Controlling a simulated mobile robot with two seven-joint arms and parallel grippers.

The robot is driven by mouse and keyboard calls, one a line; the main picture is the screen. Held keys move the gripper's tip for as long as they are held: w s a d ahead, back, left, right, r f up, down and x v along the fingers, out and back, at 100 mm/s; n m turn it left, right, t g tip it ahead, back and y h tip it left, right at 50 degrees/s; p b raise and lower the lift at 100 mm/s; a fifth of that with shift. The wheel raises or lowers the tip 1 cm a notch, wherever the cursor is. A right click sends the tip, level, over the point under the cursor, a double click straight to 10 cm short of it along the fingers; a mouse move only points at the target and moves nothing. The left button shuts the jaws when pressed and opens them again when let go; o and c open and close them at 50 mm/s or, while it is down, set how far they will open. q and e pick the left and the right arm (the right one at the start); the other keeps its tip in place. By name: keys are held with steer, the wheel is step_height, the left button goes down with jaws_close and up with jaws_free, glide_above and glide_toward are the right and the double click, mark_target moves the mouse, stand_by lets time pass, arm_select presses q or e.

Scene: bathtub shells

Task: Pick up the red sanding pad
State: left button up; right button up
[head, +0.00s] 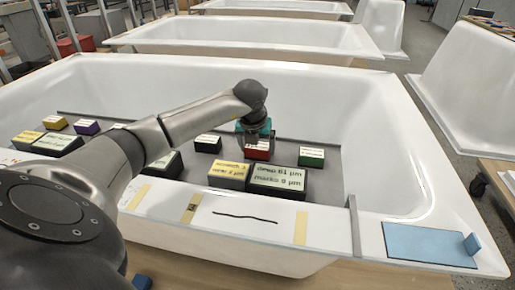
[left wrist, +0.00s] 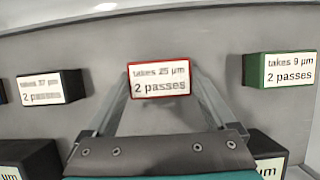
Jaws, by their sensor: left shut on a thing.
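The red sanding pad (head: 257,152) is a small red block with a white label, inside the near bathtub among other blocks. In the left wrist view the red pad (left wrist: 160,81) reads "takes 25 µm, 2 passes" and sits between two grey fingers. My left gripper (head: 256,143), with a teal body, comes down over the pad from above. Its fingers (left wrist: 161,92) are shut on the pad's two sides. Whether the pad rests on the grey floor or hangs just above it, I cannot tell. My right gripper is not in view.
A yellow block (head: 229,174) and a black labelled block (head: 278,181) stand in front. A blue sheet (head: 430,244) lies on the tub's right front rim.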

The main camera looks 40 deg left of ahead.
arm_select(q)
steer(key=shift+r, duration=0.5)
step_height(320, 180, up, 10)
steer(key=p, duration=0.4)
step_height(320, 180, up, 7)
steer(key=p, duration=0.2)
glide_above(258, 147)
steer(key=shift+a+r, duration=0.2)
steer(key=shift+r, duration=0.8)
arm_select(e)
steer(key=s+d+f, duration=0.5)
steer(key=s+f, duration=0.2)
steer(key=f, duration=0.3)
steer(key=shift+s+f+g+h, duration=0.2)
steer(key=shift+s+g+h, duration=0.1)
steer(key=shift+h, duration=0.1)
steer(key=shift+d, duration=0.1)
arm_select(q)
steer(key=o, duration=0.9)
steer(key=c, duration=0.7)
steer(key=shift+d, duration=0.1)
